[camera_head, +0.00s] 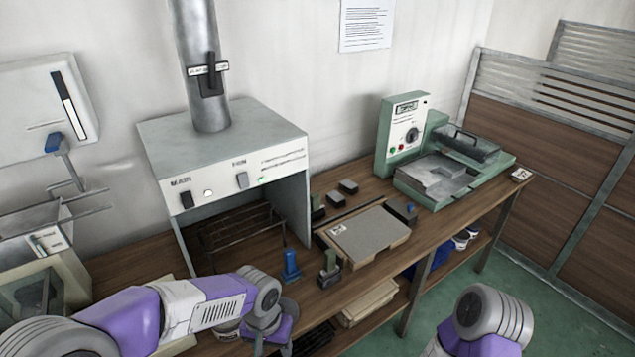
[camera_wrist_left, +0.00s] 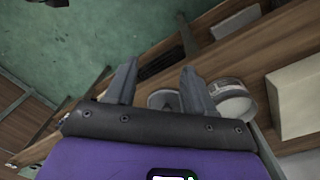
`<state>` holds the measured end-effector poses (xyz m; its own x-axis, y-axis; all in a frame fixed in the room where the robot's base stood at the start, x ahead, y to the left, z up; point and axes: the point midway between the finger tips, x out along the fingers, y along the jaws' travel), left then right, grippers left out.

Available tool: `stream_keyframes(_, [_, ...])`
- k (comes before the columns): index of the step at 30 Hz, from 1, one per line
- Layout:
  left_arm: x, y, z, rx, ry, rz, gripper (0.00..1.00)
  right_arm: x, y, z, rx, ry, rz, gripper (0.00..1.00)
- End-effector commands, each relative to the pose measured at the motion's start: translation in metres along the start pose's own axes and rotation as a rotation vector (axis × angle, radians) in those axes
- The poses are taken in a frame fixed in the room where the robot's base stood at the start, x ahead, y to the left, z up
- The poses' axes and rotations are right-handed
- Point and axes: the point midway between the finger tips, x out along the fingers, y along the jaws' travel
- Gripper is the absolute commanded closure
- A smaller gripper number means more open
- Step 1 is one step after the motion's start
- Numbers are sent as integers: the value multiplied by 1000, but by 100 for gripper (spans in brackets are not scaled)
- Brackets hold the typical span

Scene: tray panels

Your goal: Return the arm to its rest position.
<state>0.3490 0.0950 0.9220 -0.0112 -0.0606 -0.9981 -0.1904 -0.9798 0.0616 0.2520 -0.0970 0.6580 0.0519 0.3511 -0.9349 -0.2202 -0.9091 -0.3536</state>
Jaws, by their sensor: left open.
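My left arm (camera_head: 205,305) comes in from the left and reaches across the front of the wooden bench. Its wrist end is in front of the bench edge, below the grey fume box. In the left wrist view my left gripper (camera_wrist_left: 158,78) has its two fingers spread apart with nothing between them. The fingers point towards the floor and the lower shelf. Part of my right arm (camera_head: 480,320) shows at the bottom right of the head view; its gripper is out of view.
The bench (camera_head: 455,230) bears a grey fume box (camera_head: 225,150), a green machine (camera_head: 455,165), a grey-topped board (camera_head: 365,235) and a blue-handled tool (camera_head: 291,267). A lower shelf holds a pale stack (camera_head: 368,302). Green floor (camera_head: 540,300) is open at the right.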

Motion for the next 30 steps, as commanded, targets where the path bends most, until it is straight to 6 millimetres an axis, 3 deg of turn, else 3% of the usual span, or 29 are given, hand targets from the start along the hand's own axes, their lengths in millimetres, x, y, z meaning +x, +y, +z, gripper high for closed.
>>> stream_keyframes(11, [116, 11, 12, -88, -25, 206, 47, 1, 0, -1, -1, 2, 0, 100])
stream_keyframes(15, [176, 12, 34, -187, -15, 290, 47, 1, 0, -1, -1, 3, 0, 100])
stream_keyframes(19, [223, 10, 60, -295, 12, 324, 47, 1, 0, -1, 0, 3, 0, 100])
stream_keyframes(24, [256, 4, 87, -388, 43, 314, 47, 1, 0, -1, -1, 2, 0, 100])
stream_keyframes(30, [265, 0, 96, -419, 60, 300, 47, 1, 0, -1, 0, 2, 0, 100])
